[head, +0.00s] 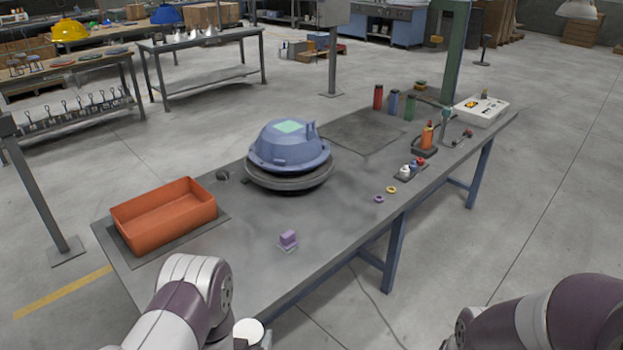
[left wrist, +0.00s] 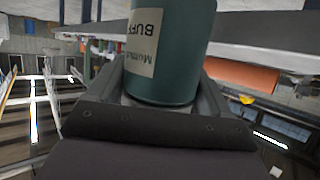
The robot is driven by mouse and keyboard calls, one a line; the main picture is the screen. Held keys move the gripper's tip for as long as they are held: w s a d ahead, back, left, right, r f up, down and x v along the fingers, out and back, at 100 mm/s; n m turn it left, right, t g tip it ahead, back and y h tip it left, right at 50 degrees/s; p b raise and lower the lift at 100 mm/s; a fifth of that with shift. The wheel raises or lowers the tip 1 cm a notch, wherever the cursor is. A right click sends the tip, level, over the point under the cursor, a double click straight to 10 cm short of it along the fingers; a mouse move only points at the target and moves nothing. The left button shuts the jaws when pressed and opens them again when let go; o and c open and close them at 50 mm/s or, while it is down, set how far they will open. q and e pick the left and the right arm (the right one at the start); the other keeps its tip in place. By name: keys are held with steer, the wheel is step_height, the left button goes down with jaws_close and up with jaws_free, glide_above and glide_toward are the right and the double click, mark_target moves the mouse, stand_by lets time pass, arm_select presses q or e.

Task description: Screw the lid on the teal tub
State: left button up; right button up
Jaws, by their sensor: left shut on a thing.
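The teal tub (left wrist: 172,55) fills the top middle of the left wrist view, with a cream label (left wrist: 143,40) whose printing appears upside down. My left gripper (left wrist: 163,98) is shut on it, with one finger on each side. In the head view my left arm comes in at the bottom left. A white round disc (head: 248,329) shows beside it at the bottom edge; I cannot tell whether it is the lid or the tub's top. My right arm shows at the bottom right, but its gripper is outside the frame.
The grey workbench (head: 245,255) bears an orange bin (head: 165,215), a blue hood (head: 288,145) on a dark round stand, and a small purple block (head: 288,239). The bench's near middle is mostly clear.

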arm_select(q)
steer(key=shift+d, duration=0.1)
steer(key=s+d+m+g+h, duration=0.1)
steer(key=d+m+g+h, duration=0.2)
steer(key=d+m+h, duration=0.5)
steer(key=d, duration=0.6)
steer(key=shift+s+d+h, duration=0.3)
steer(key=shift+s+h, duration=0.1)
steer(key=shift+r, duration=0.1)
jaws_close()
arm_select(e)
step_height(320, 180, up, 12)
steer(key=s, duration=0.1)
steer(key=shift+s, duration=0.2)
steer(key=shift+f, duration=0.2)
step_height(320, 180, down, 12)
steer(key=w, duration=0.1)
steer(key=shift+r, duration=0.25)
